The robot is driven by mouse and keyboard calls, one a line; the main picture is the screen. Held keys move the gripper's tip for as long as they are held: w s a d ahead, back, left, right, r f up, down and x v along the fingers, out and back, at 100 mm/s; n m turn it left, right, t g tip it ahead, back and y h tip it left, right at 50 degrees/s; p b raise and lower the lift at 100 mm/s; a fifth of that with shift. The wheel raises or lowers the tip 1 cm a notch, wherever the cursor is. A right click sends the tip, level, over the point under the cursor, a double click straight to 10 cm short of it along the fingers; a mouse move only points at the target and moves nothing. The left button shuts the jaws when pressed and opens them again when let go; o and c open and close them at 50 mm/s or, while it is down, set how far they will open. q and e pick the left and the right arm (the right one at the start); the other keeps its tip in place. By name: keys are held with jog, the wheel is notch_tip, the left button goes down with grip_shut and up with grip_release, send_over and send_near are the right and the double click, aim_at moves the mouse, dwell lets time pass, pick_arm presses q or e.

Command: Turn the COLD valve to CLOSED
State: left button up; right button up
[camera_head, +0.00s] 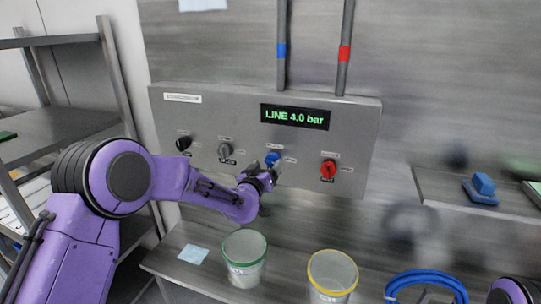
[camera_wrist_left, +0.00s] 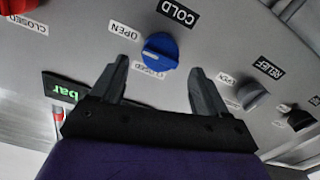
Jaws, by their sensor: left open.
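The COLD valve is a round blue knob (camera_wrist_left: 160,50) on the grey panel, with labels COLD, OPEN and CLOSED around it in the left wrist view. A pale mark shows on the knob's left side there; I cannot tell exactly which label it points to. In the head view the knob (camera_head: 272,158) sits below the display, partly hidden by my left gripper (camera_head: 262,177). My left gripper (camera_wrist_left: 158,80) is open and empty, its two fingers pointing at the panel on either side of the knob, with no contact visible. My right gripper is not in view.
A red knob (camera_head: 328,169) is right of the blue one; a grey knob (camera_head: 225,149) and a black knob (camera_head: 183,143) are left. The display (camera_head: 295,117) reads LINE 4.0 bar. Green-rimmed (camera_head: 244,262) and yellow-rimmed (camera_head: 333,277) buckets stand below. A shelf rack (camera_head: 60,40) is at left.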

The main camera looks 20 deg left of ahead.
aim_at(271, 160)
pick_arm(q)
jog(key=shift+w+d+p, duration=0.1)
jog(key=shift+w+p, duration=0.45)
jog(key=shift+w, duration=1.5)
jog(key=c, duration=1)
jog(key=shift+c, duration=0.2)
